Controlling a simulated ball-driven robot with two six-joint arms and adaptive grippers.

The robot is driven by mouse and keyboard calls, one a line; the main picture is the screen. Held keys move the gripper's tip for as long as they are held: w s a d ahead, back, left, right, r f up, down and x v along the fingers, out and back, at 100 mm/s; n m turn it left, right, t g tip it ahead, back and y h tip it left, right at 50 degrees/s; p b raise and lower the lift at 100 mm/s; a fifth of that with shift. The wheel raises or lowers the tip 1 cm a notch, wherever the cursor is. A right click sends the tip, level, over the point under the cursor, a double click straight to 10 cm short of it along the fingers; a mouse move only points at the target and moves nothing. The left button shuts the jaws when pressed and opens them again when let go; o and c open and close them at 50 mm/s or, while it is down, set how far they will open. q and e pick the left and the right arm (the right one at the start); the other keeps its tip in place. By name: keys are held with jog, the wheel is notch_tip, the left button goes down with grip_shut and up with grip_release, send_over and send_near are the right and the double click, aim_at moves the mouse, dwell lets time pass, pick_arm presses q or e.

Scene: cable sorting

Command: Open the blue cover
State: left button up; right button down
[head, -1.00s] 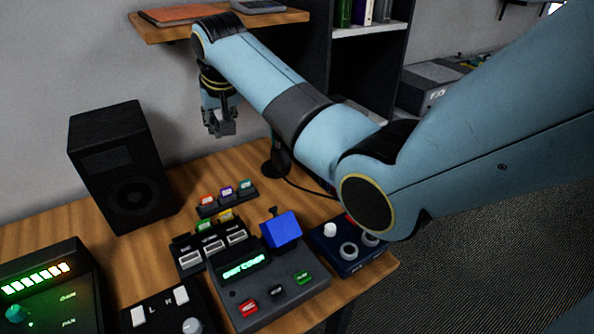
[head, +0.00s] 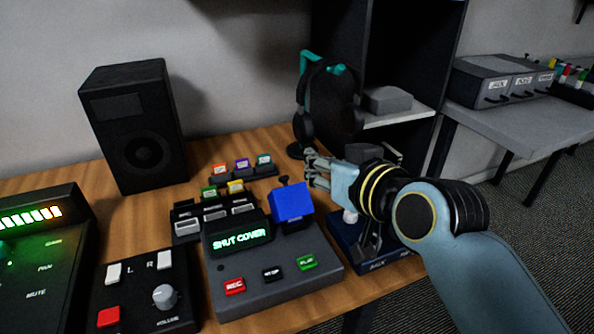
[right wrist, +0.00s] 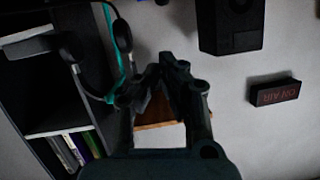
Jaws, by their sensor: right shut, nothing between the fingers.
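The blue cover (head: 291,203) is a box-like piece at the back right corner of a grey recorder (head: 275,290). A small dark knob sticks up behind it. The recorder's green display (head: 238,240) reads "SHUT COVER". My right gripper (head: 312,168) is just above and right of the blue cover in the head view, apart from it, with its fingers pointing left. It is shut and empty. In the right wrist view its fingers (right wrist: 163,78) face the wall, and the blue cover is not seen there. My left gripper is not in view.
Small coloured-label cartridges (head: 242,168) lie behind the recorder. A headphone stand (head: 318,105) rises behind my right gripper. A speaker (head: 138,125) stands at the back left. A dark knob panel (head: 345,255) sits right of the recorder, partly under my arm. A volume panel (head: 140,290) is at left.

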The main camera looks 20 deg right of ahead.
send_over(297, 186)
jog(key=s, duration=0.1)
jog(key=shift+d+f, duration=0.15)
jog(key=shift+f, duration=0.8)
jog(key=shift+w+f+b, duration=0.2)
jog(key=shift+w+f, duration=0.1)
jog(key=shift+f, duration=0.3)
jog(key=shift+w+f+b, duration=0.2)
jog(key=shift+w+f, duration=0.05)
jog(key=shift+f, duration=0.3)
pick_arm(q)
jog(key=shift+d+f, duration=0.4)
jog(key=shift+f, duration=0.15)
pick_arm(e)
jog(key=shift+w+a+f, duration=0.3)
jog(key=shift+f, duration=0.35)
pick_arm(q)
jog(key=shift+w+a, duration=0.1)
